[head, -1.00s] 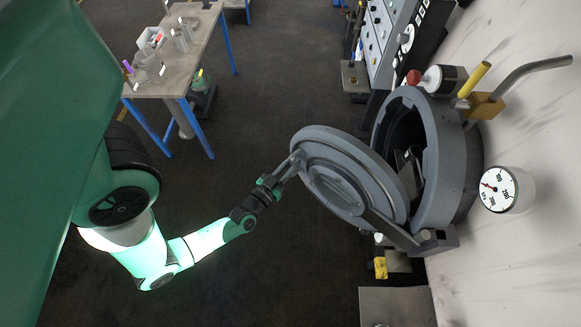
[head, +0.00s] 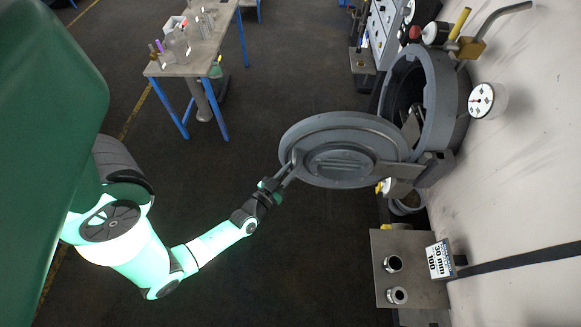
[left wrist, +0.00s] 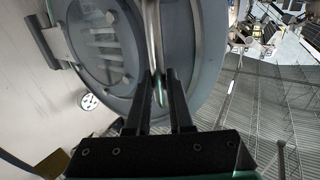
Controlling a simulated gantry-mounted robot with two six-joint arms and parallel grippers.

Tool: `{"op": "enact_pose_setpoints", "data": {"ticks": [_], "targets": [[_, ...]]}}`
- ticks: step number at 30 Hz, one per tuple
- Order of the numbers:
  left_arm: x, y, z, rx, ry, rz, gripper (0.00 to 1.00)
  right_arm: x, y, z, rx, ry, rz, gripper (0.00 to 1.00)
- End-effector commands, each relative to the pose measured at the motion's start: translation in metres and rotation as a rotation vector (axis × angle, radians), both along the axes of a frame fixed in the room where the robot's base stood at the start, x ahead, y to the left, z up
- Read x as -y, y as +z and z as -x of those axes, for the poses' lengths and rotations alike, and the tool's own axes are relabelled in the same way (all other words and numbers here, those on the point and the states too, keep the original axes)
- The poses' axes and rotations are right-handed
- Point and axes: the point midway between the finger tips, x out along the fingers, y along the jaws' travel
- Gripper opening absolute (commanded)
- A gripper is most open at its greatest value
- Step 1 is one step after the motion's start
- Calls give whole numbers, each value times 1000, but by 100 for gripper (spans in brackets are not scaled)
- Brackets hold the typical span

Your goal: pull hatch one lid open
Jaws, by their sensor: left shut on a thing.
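The round grey hatch lid (head: 340,150) is swung well away from the hatch opening (head: 410,95), on its hinge (head: 432,168) at the near side. The dark inside of the hatch shows. My left gripper (head: 284,177) is at the lid's free left edge, shut on the lid's handle (head: 291,166). In the left wrist view the lid (left wrist: 110,45) fills the upper left, and the fingers of my left gripper (left wrist: 163,85) close on the metal handle bar (left wrist: 154,45). My right gripper is not in view.
A workbench (head: 205,50) with bottles and vessels stands at the upper left. The dark floor between is clear.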

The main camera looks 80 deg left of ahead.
Motion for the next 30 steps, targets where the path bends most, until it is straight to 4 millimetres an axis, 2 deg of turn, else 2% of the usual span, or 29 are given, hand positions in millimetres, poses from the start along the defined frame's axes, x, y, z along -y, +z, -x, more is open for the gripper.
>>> {"op": "enact_pose_setpoints", "data": {"ticks": [14,15,19,20,30], "targets": [[1,-1,-3,-6,-7,0,0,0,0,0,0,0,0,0],[1,-1,-3,-6,-7,0,23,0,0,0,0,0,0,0],[1,-1,-3,-5,-6,1,47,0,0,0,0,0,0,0],[1,-1,-3,-4,-5,0,50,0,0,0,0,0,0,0],[2,-1,0,-4,-2,1,50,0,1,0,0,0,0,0]]}}
